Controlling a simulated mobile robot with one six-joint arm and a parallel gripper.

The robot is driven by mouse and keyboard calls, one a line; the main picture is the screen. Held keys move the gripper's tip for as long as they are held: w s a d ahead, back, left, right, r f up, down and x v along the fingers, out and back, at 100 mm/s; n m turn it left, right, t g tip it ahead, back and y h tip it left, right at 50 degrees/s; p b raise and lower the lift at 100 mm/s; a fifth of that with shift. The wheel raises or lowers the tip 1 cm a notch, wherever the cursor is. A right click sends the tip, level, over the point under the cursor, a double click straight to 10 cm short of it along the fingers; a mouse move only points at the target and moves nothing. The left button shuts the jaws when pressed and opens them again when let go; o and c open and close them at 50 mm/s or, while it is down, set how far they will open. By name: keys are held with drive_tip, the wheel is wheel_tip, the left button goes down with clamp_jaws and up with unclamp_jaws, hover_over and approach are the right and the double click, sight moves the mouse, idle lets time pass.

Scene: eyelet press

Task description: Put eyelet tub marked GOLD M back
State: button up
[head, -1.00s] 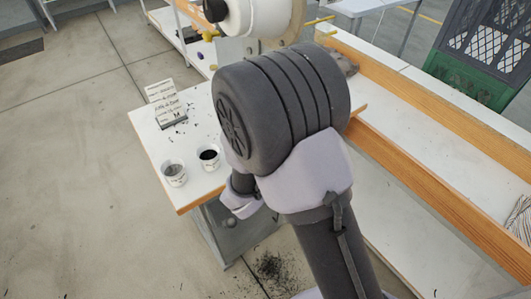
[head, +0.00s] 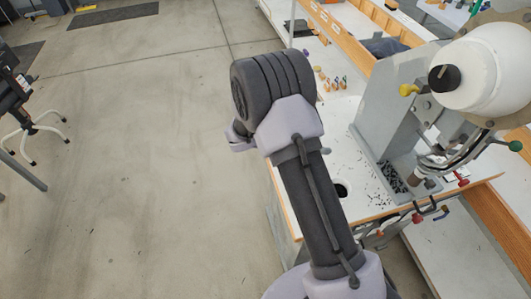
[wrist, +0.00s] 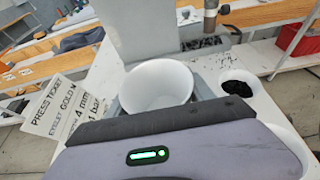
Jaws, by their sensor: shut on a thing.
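In the wrist view a white tub (wrist: 159,86) sits between the jaws of my gripper (wrist: 160,98), which is shut on it. The tub looks upright and its inside shows plain white; any marking on it is out of sight. The press ticket (wrist: 62,108) stands to the left and reads EYELET GOLD M, 4 mm, 1 bar. A tub of dark eyelets (wrist: 241,88) stands on the bench to the right. A second pale tub (wrist: 283,143) is partly cut off by my gripper's housing. In the head view my arm hides the gripper and held tub.
The grey eyelet press (head: 385,115) with its white hopper (head: 482,72) stands on the white bench (head: 345,145). Loose black eyelets (head: 392,178) lie at its base. A dark-filled tub (head: 341,189) shows beside my arm.

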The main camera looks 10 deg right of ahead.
wheel_tip(320, 180, down, 10)
drive_tip(key=b, duration=0.3)
drive_tip(key=shift+s+d+r, duration=0.1)
drive_tip(key=shift+s+d, duration=0.05)
drive_tip(key=shift+f, duration=0.2)
drive_tip(key=o, duration=1.4)
drive_tip(key=shift+r, duration=0.1)
